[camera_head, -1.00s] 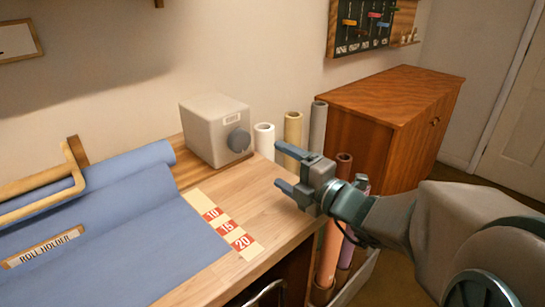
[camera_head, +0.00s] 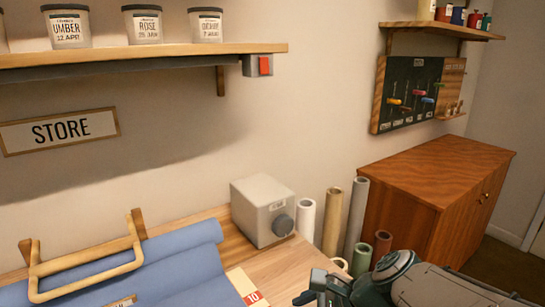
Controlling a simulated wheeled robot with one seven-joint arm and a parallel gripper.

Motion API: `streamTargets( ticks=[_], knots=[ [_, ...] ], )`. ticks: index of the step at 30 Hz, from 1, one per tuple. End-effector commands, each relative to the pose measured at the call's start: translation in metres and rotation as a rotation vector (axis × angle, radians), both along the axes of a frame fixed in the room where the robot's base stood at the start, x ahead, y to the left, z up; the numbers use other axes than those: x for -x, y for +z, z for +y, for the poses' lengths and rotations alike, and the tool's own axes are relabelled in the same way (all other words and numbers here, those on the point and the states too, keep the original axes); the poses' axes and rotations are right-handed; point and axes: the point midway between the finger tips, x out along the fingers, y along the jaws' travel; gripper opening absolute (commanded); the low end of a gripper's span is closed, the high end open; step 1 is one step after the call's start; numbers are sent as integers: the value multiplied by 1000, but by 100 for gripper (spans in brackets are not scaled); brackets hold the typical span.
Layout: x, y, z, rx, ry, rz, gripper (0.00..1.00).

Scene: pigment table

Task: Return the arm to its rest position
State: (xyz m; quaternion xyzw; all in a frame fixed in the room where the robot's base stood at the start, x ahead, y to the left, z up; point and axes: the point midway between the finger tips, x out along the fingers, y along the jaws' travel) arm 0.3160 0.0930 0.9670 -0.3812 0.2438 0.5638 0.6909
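My gripper (camera_head: 318,290) is at the bottom of the head view, right of centre, over or near the right edge of the wooden table (camera_head: 285,270). The frame's lower edge cuts off part of it, and I cannot make out the gap between its fingers. My arm (camera_head: 445,286) runs in from the lower right corner. I see nothing held in the part of the gripper that shows.
A grey box with a dark knob (camera_head: 263,211) stands at the table's back. Upright rolls (camera_head: 331,220) stand beside a wooden cabinet (camera_head: 437,195). A blue roll (camera_head: 170,250) lies left. A shelf with labelled pots (camera_head: 150,52) hangs above.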

Motion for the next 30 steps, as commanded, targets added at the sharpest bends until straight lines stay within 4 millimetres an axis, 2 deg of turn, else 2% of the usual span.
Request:
streamTargets(
  ticks=[1,9,15,20,30],
  knots=[
    [6,10,-6,101,130,-67,76],
    [24,32,-56,614,878,-360,76],
    [22,49,-84,840,1270,-454,76],
    [21,53,-92,900,1384,-471,76],
    [21,53,-93,902,1388,-472,76]
  ],
)
